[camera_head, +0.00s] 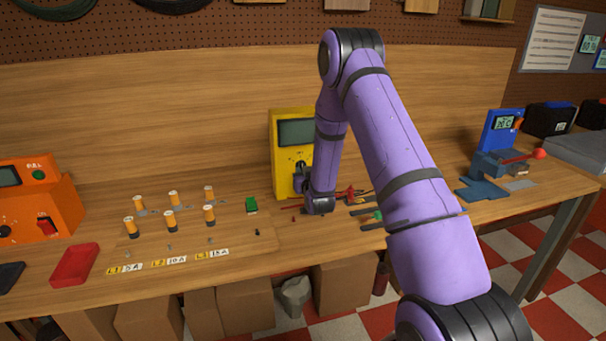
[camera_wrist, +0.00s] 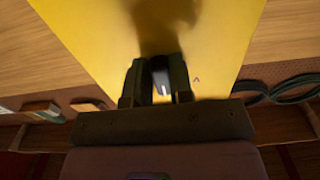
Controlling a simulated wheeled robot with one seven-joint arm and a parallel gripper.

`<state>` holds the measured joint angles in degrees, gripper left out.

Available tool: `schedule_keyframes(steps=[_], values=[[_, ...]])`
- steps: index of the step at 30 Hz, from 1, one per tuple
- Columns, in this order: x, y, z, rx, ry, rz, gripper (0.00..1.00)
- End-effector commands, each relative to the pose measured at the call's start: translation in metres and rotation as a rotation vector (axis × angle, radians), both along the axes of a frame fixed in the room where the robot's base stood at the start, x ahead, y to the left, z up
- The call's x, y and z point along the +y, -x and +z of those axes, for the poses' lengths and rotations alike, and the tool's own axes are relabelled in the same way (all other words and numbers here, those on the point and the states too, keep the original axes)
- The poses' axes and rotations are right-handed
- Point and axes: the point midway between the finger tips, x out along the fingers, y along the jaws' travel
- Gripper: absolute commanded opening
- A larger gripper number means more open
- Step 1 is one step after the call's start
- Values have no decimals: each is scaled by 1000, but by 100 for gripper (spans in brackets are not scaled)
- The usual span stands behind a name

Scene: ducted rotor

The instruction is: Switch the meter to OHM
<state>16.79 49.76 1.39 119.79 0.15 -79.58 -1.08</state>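The yellow meter (camera_head: 279,160) stands at the back of the bench, with a dark, blank-looking screen (camera_head: 296,132) near its top. Its dial is at the lower front, with small marks around it that are too small to read. My gripper (camera_head: 301,181) is at the dial, and my arm covers the meter's right side. In the wrist view, my gripper (camera_wrist: 161,82) has its two dark fingers close on either side of the dark dial knob (camera_wrist: 161,80), which carries a white pointer line. The yellow face (camera_wrist: 215,50) fills the background, with a blurred shadow above.
Several orange-black cylinders (camera_head: 170,221) stand on a wooden board left of the meter. A red tray (camera_head: 75,264) and an orange instrument (camera_head: 40,200) are further left. Probe leads (camera_head: 350,195) lie near my wrist. A blue device (camera_head: 500,130) stands at the right.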

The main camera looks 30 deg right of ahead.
Motion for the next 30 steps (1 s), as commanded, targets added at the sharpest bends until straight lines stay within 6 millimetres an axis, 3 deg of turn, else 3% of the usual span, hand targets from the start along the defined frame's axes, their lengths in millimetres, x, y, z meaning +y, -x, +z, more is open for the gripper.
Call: schedule_keyframes(steps=[14, 30], values=[[1, 0, 0, -25, -91, -1, 0], [7, -1, 1, -154, -542, -2, 0]])
